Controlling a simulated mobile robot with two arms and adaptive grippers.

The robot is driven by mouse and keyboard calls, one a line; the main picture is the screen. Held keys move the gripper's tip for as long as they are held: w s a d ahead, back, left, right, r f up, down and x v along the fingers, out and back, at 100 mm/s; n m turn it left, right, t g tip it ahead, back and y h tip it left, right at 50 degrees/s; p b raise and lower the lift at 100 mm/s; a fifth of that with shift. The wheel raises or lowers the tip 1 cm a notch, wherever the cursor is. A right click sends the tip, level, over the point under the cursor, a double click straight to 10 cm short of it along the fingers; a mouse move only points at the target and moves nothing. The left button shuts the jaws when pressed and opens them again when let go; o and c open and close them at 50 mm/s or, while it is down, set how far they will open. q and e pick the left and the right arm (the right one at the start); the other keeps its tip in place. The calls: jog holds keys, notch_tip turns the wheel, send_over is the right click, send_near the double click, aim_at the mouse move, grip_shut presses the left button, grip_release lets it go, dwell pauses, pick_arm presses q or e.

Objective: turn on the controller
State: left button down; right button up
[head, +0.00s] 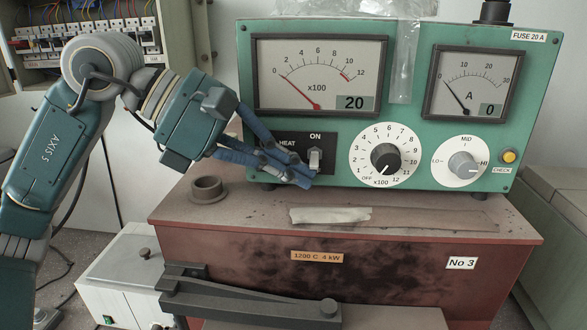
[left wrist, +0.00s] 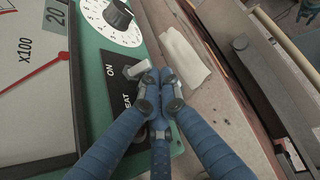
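The controller (head: 405,110) is a green panel box on the reddish furnace. Its black HEAT switch plate carries a pale toggle lever (head: 314,159) under the word ON; I cannot tell which way it is thrown. The lever also shows in the left wrist view (left wrist: 137,70). My left gripper (head: 303,177) has its blue fingers drawn together, with nothing seen between them. The fingertips (left wrist: 161,78) are just below the lever in the head view, very close to it; contact is unclear. The black dial knob (head: 385,158) points near OFF. My right gripper is out of view.
The large meter (head: 320,75) reads near 0 with a 20 display; the ammeter (head: 474,82) reads about 0. A grey knob (head: 463,164) and yellow button (head: 509,156) sit right. A brown ring (head: 207,190) and pale strip (head: 330,215) lie on the furnace top (head: 440,210).

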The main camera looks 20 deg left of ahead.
pick_arm(q)
jog(key=shift+r, duration=0.1)
jog(key=shift+g+p, duration=0.3)
jog(key=shift+p, duration=0.1)
jog(key=shift+s+r+n, duration=0.1)
jog(key=shift+r+n, duration=0.05)
jog(key=shift+n, duration=0.25)
jog(key=shift+s+r, duration=0.1)
jog(key=shift+r, duration=0.35)
jog(key=shift+s+d, duration=0.1)
jog(key=shift+r, duration=0.1)
